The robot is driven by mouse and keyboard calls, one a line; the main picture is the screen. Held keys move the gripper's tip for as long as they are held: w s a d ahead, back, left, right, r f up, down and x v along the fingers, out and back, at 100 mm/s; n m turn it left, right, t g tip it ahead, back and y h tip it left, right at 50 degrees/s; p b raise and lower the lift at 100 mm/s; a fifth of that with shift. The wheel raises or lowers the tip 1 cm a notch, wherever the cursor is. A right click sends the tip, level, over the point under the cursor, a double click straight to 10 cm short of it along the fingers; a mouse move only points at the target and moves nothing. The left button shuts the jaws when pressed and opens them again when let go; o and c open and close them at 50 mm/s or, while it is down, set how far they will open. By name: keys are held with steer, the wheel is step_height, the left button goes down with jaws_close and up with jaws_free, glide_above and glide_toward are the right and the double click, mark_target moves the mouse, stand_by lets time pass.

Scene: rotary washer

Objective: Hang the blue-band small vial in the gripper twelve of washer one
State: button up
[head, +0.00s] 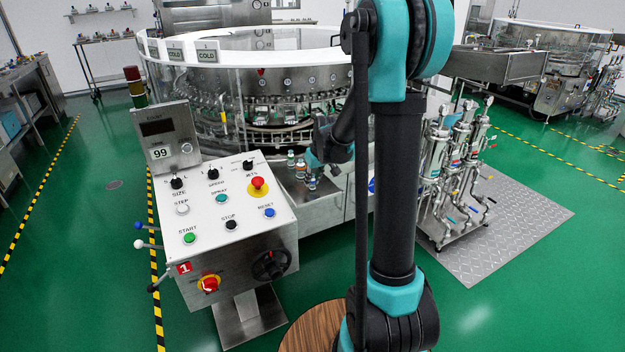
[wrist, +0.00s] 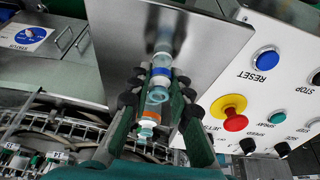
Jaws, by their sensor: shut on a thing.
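The blue-band small vial (wrist: 160,73) sits between my gripper's fingertips (wrist: 159,80) in the wrist view, over a shiny metal plate. My gripper is shut on it. Whether its base touches the plate is unclear. A second vial with an orange band (wrist: 149,117) shows just beside it, nearer the bottom of the wrist view. In the head view my gripper (head: 311,168) is low over the metal shelf, among small vials that it partly hides. Washer one (head: 265,90) is the round machine behind, with a ring of grippers. Gripper twelve cannot be picked out.
Washer grippers with small tags (wrist: 40,155) show at the wrist view's lower left. Pump columns (head: 455,150) stand on the right.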

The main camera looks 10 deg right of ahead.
steer(key=shift+f, duration=0.1)
steer(key=o, duration=0.7)
steer(key=shift+o, duration=0.2)
steer(key=v, duration=1.2)
steer(key=s+d+f+m, duration=0.1)
steer(key=s+f, duration=0.3)
steer(key=s, duration=0.4)
steer(key=s+f+m+h, duration=0.1)
steer(key=s+f, duration=0.3)
steer(key=s, duration=0.5)
steer(key=s+d+f+m, duration=0.1)
steer(key=s+f, duration=0.3)
steer(key=s, duration=0.5)
steer(key=shift+d+f+m, duration=0.3)
steer(key=shift+d, duration=0.05)
steer(key=shift+o, duration=0.2)
steer(key=shift+w, duration=0.1)
